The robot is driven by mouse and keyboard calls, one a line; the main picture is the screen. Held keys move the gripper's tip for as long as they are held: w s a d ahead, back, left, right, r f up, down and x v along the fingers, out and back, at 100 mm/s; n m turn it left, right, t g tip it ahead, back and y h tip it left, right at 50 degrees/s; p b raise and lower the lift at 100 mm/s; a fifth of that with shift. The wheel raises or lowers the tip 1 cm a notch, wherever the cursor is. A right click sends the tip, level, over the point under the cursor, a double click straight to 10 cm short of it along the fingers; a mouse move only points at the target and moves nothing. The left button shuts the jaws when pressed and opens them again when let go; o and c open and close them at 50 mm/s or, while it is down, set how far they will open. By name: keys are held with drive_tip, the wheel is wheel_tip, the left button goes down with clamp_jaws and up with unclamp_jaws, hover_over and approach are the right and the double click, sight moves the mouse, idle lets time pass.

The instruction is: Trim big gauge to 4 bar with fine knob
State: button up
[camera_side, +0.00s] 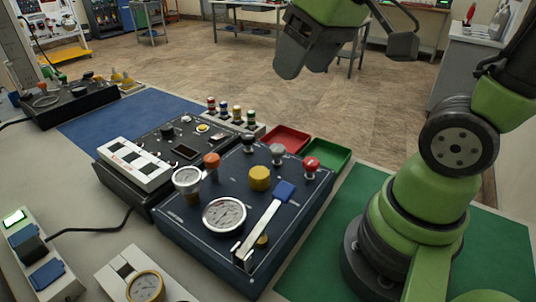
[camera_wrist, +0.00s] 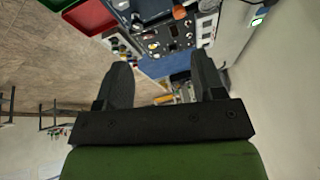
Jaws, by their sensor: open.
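The big gauge (camera_side: 224,215), a round white dial, lies face up at the front of the dark blue panel (camera_side: 180,222). Its needle is too small to read. A smaller gauge (camera_side: 187,179) stands behind it. Knobs on the panel include orange (camera_side: 212,162), yellow (camera_side: 260,178), grey (camera_side: 277,152), red (camera_side: 311,165) and a small brass one (camera_side: 262,241). I cannot tell which is the fine knob. My gripper (camera_side: 292,70) is high above and behind the panel, touching nothing. In the wrist view its two fingers (camera_wrist: 161,78) are apart and empty.
A lever with a blue handle (camera_side: 284,191) crosses the panel's right side. Red (camera_side: 287,138) and green (camera_side: 329,153) trays sit behind it. A black box with a white strip (camera_side: 134,164) adjoins on the left. A separate gauge (camera_side: 145,287) is at the front.

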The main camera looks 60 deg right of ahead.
drive_tip(key=w+d+f+n+g, duration=0.2)
drive_tip(key=w+d+f, duration=0.1)
drive_tip(key=w+f, duration=0.1)
drive_tip(key=n+g+h, duration=0.1)
drive_tip(key=n+g, duration=0.2)
approach(278, 147)
wheel_tip(278, 147, down, 9)
drive_tip(key=shift+s+a+f, duration=0.1)
drive_tip(key=c, duration=0.9)
